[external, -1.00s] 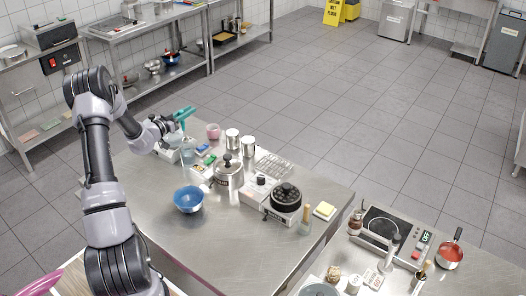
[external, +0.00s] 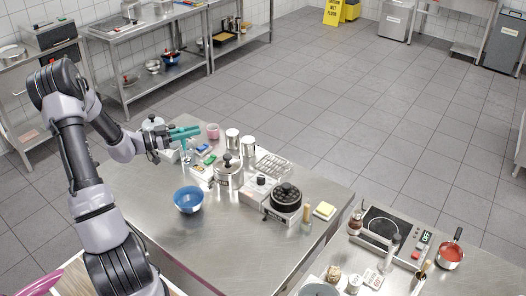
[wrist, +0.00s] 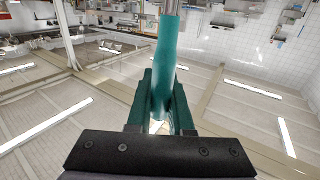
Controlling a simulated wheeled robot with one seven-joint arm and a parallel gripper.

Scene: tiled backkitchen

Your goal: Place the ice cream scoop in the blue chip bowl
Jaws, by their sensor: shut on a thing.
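My gripper (external: 183,132) is shut on a teal handle with a grey metal neck, which I take to be the ice cream scoop (wrist: 165,55). In the wrist view the handle stands between the two teal fingers, and its far end runs out of the top of the picture. In the external view the gripper is in the air above the far left part of the steel table, and gripper and handle blend in colour. The blue chip bowl (external: 189,207) stands on the table, nearer the camera and well apart from the gripper. It looks empty.
Right of the bowl are a lidded steel pot (external: 228,172), a black pan (external: 286,196) and two tins (external: 248,145). A pink cup (external: 213,131) and small packets (external: 203,149) lie near the gripper. The steel table (external: 215,240) is bare in front of the bowl.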

